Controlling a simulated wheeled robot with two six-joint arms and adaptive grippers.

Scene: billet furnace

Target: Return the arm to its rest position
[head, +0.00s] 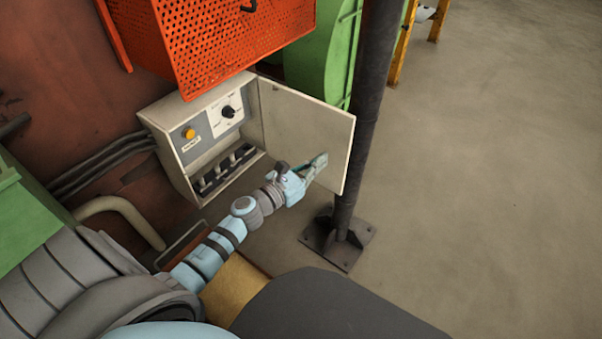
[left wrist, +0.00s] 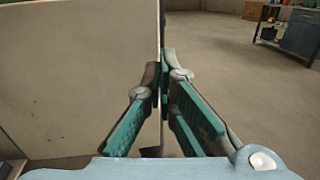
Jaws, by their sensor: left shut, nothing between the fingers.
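My left arm reaches in from the lower left in the head view, and its gripper (head: 316,166) is in front of the open door (head: 300,125) of the control box (head: 170,150). In the left wrist view the gripper (left wrist: 163,88) is shut, with its fingertips together and nothing between them. The door panel (left wrist: 75,80) fills the left of that view, and its edge runs up right beside the fingertips. I cannot tell whether the fingers touch the door. My right gripper is not in view.
The box holds an orange button (head: 189,133), a black dial (head: 228,112) and several switches below. A dark post (head: 360,120) on a base plate stands right of the door. An orange perforated cage (head: 215,40) hangs above. The floor at right (head: 480,180) is clear.

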